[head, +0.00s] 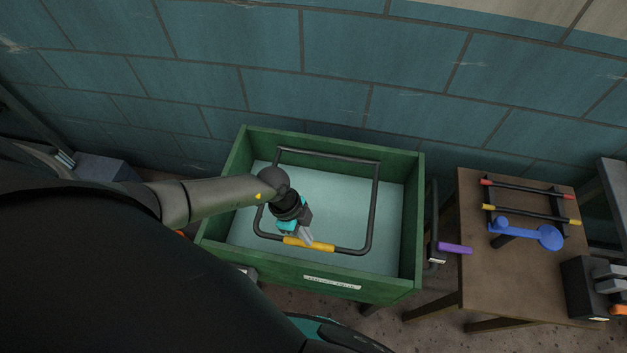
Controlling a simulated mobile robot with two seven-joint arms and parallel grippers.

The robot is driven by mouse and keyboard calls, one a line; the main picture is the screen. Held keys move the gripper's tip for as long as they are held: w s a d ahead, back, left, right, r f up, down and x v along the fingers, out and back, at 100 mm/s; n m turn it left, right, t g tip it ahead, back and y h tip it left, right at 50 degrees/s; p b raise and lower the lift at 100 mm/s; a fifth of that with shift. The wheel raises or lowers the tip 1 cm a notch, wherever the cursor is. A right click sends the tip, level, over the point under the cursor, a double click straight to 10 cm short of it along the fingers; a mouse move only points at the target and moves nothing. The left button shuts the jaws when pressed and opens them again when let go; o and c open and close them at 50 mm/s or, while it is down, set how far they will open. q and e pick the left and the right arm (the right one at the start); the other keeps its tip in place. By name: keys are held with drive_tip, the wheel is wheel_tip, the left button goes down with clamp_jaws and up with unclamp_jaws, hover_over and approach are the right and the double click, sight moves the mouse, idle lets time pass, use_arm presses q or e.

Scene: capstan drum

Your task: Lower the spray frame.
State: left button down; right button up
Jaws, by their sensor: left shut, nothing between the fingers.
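The spray frame (376,200) is a dark tubular rectangle inside the green box, with a yellow grip (322,247) on its near bar. Its far bar runs close to the box's back wall. I cannot tell how high it stands above the box's pale floor. My left gripper (308,240) reaches in from the left, over the box, with its fingers pointing down at the yellow grip. The fingers are shut with nothing between them. They overlap the grip in the picture; whether they touch it is unclear. My arm hides part of the frame's left side. My right gripper is not in view.
The green box (422,220) has raised walls around the frame. To its right are a dark lever with a purple handle (455,248) and a wooden table (480,285) bearing red- and yellow-ended bars and a blue tool (548,237). A tiled wall stands behind.

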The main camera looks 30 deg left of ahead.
use_arm(q)
drive_tip(key=s+a+r+p, duration=0.2)
drive_tip(key=s+r+p, duration=0.1)
drive_tip(key=r, duration=0.4)
drive_tip(key=shift+s+a+r, duration=0.15)
drive_tip(key=shift+s, duration=0.55)
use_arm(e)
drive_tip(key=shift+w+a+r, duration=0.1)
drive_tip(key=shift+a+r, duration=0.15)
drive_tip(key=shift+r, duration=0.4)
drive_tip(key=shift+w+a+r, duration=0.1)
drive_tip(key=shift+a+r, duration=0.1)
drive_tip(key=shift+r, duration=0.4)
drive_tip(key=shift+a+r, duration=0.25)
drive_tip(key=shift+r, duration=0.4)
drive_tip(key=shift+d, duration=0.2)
